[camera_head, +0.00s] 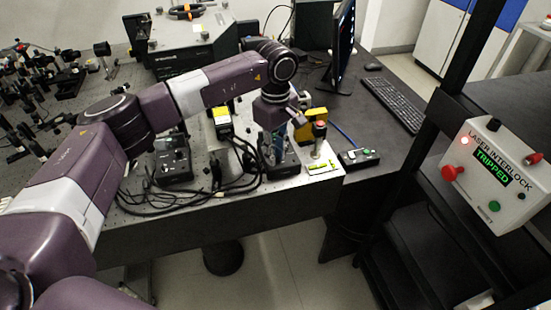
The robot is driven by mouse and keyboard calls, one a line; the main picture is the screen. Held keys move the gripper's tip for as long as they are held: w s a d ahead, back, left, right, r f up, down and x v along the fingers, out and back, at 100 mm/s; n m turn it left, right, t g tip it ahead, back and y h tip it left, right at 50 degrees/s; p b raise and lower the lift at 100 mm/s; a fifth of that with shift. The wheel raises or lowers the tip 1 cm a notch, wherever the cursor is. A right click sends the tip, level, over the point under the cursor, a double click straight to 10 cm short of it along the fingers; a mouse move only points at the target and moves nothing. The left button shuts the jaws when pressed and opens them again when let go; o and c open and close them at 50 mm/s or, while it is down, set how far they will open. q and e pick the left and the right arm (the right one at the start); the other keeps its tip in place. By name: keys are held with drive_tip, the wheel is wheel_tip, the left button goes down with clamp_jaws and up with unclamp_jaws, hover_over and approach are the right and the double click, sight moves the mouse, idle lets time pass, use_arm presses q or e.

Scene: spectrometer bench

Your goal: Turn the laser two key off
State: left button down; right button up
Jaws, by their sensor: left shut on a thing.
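My left gripper (274,148) points down over the right-hand of two small black control boxes (285,165) near the table's front edge. It is shut on a small part at this box, which I take to be the laser two key. The key is hidden by the fingers, so its turn position cannot be told. A similar black box (173,166) stands to the left. My right gripper is not in view.
Black cables (225,182) lie loose between the boxes. At right, a laser interlock box (493,172) reads "TRIPPED". Optics crowd the left; a monitor (343,45) stands behind.

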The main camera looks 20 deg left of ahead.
use_arm(q)
drive_tip(key=n+b, duration=0.2)
drive_tip(key=n, duration=0.1)
drive_tip(key=shift+f+n, duration=0.1)
drive_tip(key=shift+n, duration=0.3)
drive_tip(key=n+b, duration=0.1)
drive_tip(key=n, duration=0.1)
drive_tip(key=shift+n, duration=0.4)
drive_tip(key=n+b, duration=0.2)
drive_tip(key=n, duration=0.1)
drive_tip(key=shift+n, duration=0.4)
drive_tip(key=shift+r+n, duration=0.2)
drive_tip(key=shift+n, duration=0.6)
drive_tip(key=c, duration=1.8)
unclamp_jaws()
drive_tip(key=shift+c, duration=0.2)
wheel_tip(320, 180, up, 12)
